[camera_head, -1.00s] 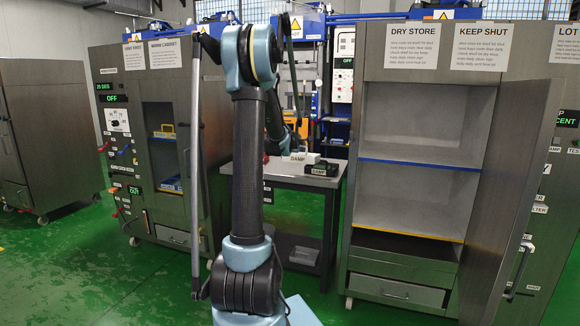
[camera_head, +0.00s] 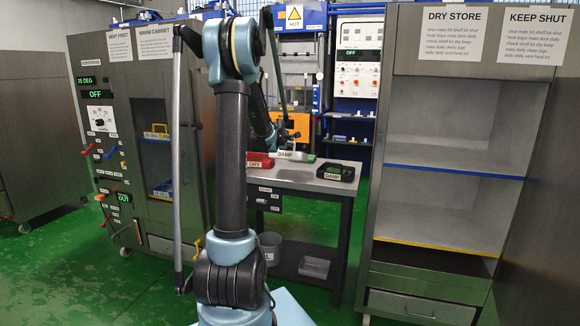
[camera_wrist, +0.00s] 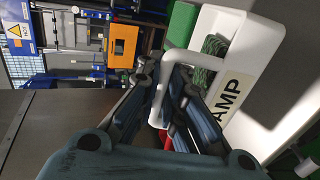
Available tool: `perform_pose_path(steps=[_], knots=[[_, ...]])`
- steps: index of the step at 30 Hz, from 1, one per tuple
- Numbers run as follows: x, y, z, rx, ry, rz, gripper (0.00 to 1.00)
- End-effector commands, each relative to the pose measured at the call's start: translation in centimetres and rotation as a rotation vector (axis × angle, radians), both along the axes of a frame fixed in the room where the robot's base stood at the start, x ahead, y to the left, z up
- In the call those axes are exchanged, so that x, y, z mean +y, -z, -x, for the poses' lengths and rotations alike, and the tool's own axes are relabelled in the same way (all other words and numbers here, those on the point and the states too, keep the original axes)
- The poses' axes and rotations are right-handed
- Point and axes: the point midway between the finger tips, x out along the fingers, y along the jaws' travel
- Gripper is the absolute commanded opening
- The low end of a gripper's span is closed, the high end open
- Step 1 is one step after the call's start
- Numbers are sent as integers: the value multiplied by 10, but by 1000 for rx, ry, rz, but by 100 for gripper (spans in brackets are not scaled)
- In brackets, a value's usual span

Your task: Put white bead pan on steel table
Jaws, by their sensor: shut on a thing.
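The white pan (camera_head: 296,155), with a label reading DAMP, is at the back of the steel table (camera_head: 302,180) in the head view. In the wrist view the white pan (camera_wrist: 258,50) shows tilted, with dark green strand-like contents. My gripper (camera_wrist: 163,92) is shut on its white loop handle. In the head view my gripper (camera_head: 285,137) is small and partly hidden just above the pan. I cannot tell whether the pan's base touches the table top.
A red pan (camera_head: 258,163) labelled DRY is left of the white pan, partly behind my arm. A black tray (camera_head: 336,172) labelled DAMP is on the right. An open cabinet (camera_head: 440,130) stands right; a closed-in warm cabinet (camera_head: 150,90) stands left.

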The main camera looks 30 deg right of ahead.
Motion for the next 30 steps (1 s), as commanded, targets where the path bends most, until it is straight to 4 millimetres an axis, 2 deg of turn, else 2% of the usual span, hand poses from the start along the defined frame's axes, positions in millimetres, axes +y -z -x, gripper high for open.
perform_pose_path(steps=[6, 14, 22, 30], knots=[[-5, 35, 3, 0, 6, 1, 0], [-6, 52, 4, -1, 7, 0, 0], [-6, 84, 3, 0, 6, 0, 0], [-5, 89, 4, 0, 6, 0, 0]])
